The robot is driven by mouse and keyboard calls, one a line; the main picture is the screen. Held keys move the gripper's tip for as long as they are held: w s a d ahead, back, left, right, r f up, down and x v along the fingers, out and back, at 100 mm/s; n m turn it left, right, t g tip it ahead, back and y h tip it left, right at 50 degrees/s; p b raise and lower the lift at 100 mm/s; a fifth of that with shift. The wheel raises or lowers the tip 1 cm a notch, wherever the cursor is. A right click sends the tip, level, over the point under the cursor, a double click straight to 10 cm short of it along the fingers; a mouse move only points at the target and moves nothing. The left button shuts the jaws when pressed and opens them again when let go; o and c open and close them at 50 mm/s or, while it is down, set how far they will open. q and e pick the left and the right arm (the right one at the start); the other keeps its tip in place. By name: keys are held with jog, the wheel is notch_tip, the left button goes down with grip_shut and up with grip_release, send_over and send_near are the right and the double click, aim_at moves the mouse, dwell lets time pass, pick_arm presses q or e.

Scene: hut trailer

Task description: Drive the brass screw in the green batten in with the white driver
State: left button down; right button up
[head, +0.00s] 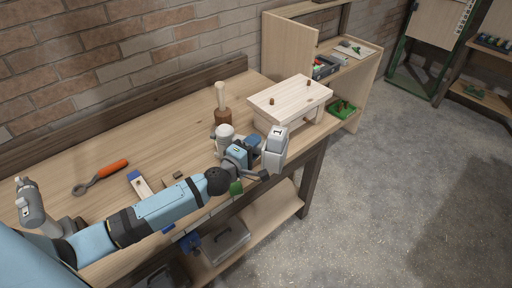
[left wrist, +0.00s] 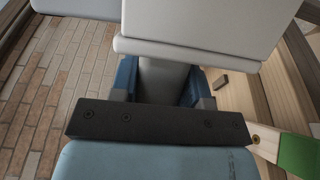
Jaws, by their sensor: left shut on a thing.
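The white driver (head: 275,147) is in my left gripper (head: 250,148), above the bench near its front edge. In the left wrist view the white driver (left wrist: 195,30) fills the top, and the blue fingers (left wrist: 160,85) are shut around its handle. The green batten (left wrist: 297,155) shows at the lower right of that view, a pale wooden strip with a green end; the brass screw (left wrist: 256,138) shows on its pale part. In the head view only a green piece (head: 236,188) shows beside my arm, which hides the rest. The driver's tip is apart from the screw. My right gripper is not in view.
A wooden mallet (head: 221,108) and a pale wooden stand (head: 290,98) are beyond the driver. A blue-ended strip (head: 139,183), a small dark block (head: 177,174), an orange-handled tool (head: 103,175) and a grey driver (head: 29,203) are on the bench. The bench's rear middle is clear.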

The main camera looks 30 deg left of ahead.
aim_at(229, 134)
pick_arm(q)
jog(key=a+r, duration=0.1)
jog(key=a, duration=0.1)
jog(key=a+r, duration=0.1)
jog(key=a, duration=0.1)
jog(key=a+r, duration=0.2)
jog(key=shift+a, duration=0.2)
